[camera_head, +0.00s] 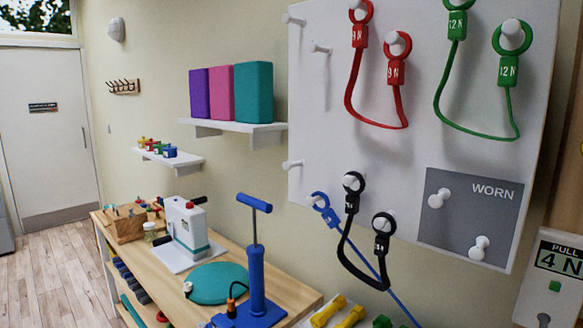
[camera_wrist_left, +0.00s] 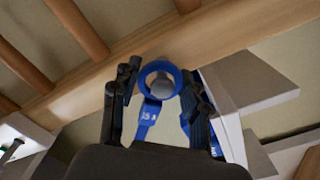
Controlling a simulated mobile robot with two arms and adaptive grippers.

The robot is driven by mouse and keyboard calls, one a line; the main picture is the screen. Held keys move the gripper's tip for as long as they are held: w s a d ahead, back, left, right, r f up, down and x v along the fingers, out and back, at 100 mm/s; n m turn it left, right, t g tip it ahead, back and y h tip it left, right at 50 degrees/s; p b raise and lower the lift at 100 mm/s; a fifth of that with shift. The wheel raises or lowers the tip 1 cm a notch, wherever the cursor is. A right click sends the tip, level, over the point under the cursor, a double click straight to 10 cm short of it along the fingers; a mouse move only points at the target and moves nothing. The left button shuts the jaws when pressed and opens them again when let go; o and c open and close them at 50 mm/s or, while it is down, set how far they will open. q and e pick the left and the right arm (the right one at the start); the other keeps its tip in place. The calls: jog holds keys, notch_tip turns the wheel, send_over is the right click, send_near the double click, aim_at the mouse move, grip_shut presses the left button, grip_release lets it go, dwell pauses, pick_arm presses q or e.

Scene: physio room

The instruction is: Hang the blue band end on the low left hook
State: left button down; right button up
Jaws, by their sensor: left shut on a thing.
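My left gripper (camera_wrist_left: 161,79) shows only in the left wrist view, its two black fingers closed on a blue band end (camera_wrist_left: 146,113) with a ring and a strap marked "15 N". A grey round thing shows through the ring; I cannot tell what it is. In the head view the other blue band end (camera_head: 327,212) is on a peg at the low left of the white board, and its blue cord (camera_head: 399,304) runs down to the right out of view. The low left hook (camera_head: 293,165), a white peg above and left of it, is bare. My right gripper is not in view.
Black band ends (camera_head: 382,229) hang close to the right of the blue one. Red (camera_head: 377,123) and green (camera_head: 480,134) bands hang higher on the board (camera_head: 430,120). Below stands a wooden bench (camera_head: 165,284) with a blue pump (camera_head: 256,275). Yellow dumbbells (camera_head: 328,311) lie nearby.

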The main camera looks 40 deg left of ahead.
pick_arm(q)
jog(key=shift+s+d+f, duration=0.1)
jog(key=shift+s+d, duration=0.05)
jog(key=c, duration=1)
grip_release()
jog(key=o, duration=0.4)
jog(key=shift+w+d, duration=0.1)
jog(key=shift+w, duration=0.1)
jog(key=shift+o, duration=0.8)
jog(key=shift+a, duration=0.2)
